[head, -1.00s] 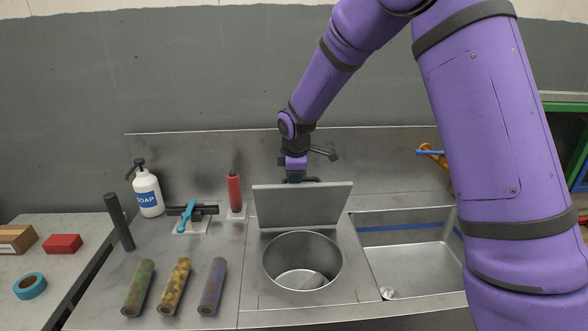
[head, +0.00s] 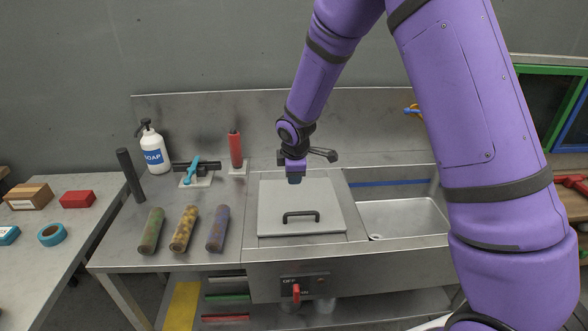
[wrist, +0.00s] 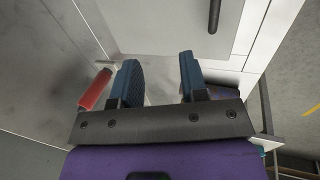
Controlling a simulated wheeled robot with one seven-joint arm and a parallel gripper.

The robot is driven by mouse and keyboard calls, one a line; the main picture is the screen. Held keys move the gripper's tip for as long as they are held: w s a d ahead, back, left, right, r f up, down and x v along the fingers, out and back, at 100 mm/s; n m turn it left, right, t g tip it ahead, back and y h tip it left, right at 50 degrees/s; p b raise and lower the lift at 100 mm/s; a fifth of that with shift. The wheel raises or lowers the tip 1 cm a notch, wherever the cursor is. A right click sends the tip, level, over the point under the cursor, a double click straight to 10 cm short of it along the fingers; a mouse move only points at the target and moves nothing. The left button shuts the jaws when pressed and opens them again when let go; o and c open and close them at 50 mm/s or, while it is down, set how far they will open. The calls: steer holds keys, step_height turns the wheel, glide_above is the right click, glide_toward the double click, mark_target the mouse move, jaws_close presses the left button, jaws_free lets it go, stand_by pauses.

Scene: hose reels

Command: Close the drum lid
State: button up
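The drum lid (head: 286,197) is a square grey metal plate lying flat over the drum opening in the head view. Its black handle (head: 301,217) is on top near the front edge. The drum under it is hidden. My gripper (head: 294,181) is over the lid's back edge; I cannot tell whether it touches the lid. In the wrist view my gripper (wrist: 158,80) has two blue fingers well apart with nothing between them. The lid (wrist: 185,25) and its handle (wrist: 214,15) show at the top of that view.
A sink (head: 405,217) is right of the lid. A red cylinder (head: 236,150), a soap bottle (head: 154,150) and several patterned rolls (head: 185,229) stand or lie to the left. A red-handled valve (head: 296,292) is on the counter front.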

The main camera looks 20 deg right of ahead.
steer(key=v, duration=1)
steer(key=shift+r, duration=0.35)
steer(key=shift+s, duration=0.1)
steer(key=s+d+r+m, duration=0.4)
steer(key=s+r, duration=0.3)
steer(key=s+d+r+m, duration=0.3)
steer(key=s+d+r, duration=0.1)
steer(key=s+r, duration=0.25)
steer(key=s+d+r+m, duration=0.1)
steer(key=s+m, duration=0.3)
steer(key=s, duration=0.5)
steer(key=s+d+r+m+t, duration=0.1)
steer(key=s+d+r+m, duration=0.1)
steer(key=s, duration=0.8)
steer(key=r+m, duration=0.1)
steer(key=m, duration=0.1)
steer(key=shift+s+r+m+t+y, duration=0.3)
steer(key=shift+r+m, duration=0.1)
steer(key=shift+o, duration=0.4)
steer(key=shift+d, duration=0.1)
